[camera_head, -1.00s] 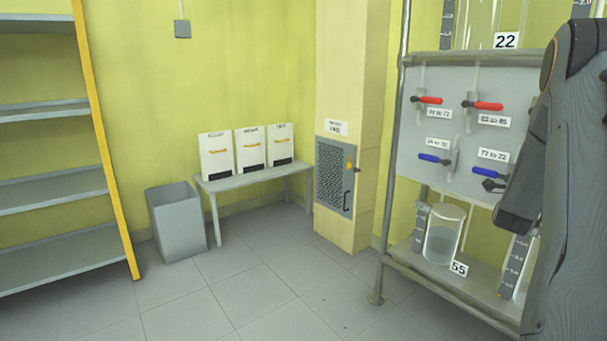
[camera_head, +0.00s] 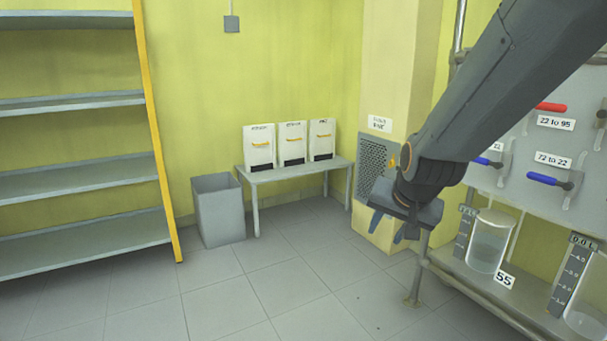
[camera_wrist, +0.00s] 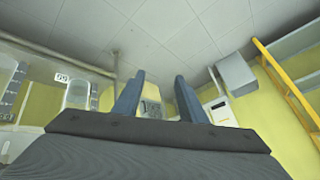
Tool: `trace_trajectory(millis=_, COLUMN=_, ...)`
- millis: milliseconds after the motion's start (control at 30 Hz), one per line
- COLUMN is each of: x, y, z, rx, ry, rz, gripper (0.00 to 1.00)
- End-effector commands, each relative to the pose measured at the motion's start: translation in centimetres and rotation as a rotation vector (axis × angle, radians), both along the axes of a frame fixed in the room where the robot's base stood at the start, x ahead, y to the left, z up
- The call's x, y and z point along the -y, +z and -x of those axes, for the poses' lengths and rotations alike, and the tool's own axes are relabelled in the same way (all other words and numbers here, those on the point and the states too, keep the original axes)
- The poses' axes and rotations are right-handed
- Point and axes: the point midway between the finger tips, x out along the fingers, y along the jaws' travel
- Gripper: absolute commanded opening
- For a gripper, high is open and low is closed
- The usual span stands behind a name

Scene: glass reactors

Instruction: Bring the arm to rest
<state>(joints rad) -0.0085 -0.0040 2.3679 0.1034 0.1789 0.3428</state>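My gripper (camera_head: 386,228) hangs at the end of my dark arm, right of the middle in the head view. It is in the air in front of the vented pillar (camera_head: 385,120) and left of the valve panel (camera_head: 540,150). In the wrist view its two blue-grey fingers (camera_wrist: 158,98) stand apart with nothing between them. The gripper is open and empty. My arm covers part of the pillar and the upper panel.
A rack with red and blue valve handles and a glass vessel (camera_head: 488,241) labelled 55 stands at the right. A bench (camera_head: 262,177) with three white boxes, a grey bin (camera_head: 220,212) and shelves (camera_head: 80,185) are at the back and left. The middle floor is clear.

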Motion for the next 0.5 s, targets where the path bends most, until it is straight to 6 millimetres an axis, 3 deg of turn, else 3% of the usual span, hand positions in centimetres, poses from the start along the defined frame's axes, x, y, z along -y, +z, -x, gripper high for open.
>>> trace_trajectory(millis=33, x=-2.0, y=-0.5, z=2.9, rx=-0.067, ry=0.082, rz=0.021, gripper=0.38)
trace_trajectory(millis=100, x=-3.9, y=-1.3, z=6.7, rx=-0.161, ry=0.185, rz=0.051, gripper=0.38)
trace_trajectory(millis=200, x=-5.5, y=-2.0, z=11.3, rx=-0.27, ry=0.308, rz=0.083, gripper=0.38)
trace_trajectory(millis=500, x=-7.6, y=-2.8, z=22.3, rx=-0.512, ry=0.594, rz=0.153, gripper=0.38)
